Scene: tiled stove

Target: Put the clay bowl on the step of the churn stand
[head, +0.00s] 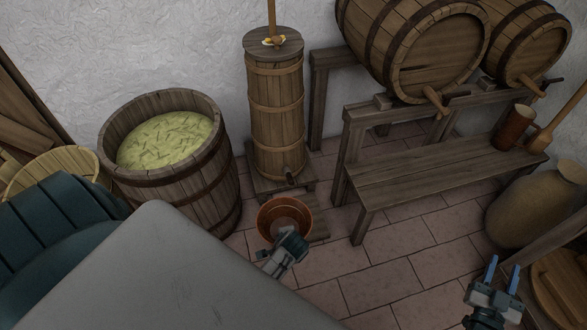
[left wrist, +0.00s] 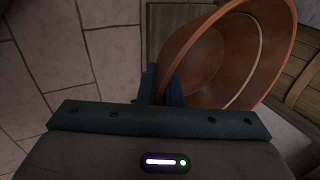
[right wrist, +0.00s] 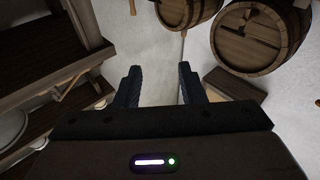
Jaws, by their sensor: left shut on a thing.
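The clay bowl (head: 285,215) is reddish brown and appears near the foot of the churn stand in the head view. My left gripper (head: 288,245) is shut on its near rim. In the left wrist view the bowl (left wrist: 235,60) fills the upper right, with its wall between the fingers (left wrist: 162,88). The churn stand (head: 262,183) carries a tall wooden churn (head: 276,105). Its low step (head: 319,228) shows partly behind the bowl; whether the bowl touches it I cannot tell. My right gripper (head: 505,278) is open and empty at the lower right; its fingers also show apart in the right wrist view (right wrist: 160,88).
A large tub of pickles (head: 170,185) stands left of the churn. A wooden bench (head: 430,170) with a mug (head: 514,128) stands right, below barrels (head: 430,50). Tiled floor (head: 385,260) is clear in the middle.

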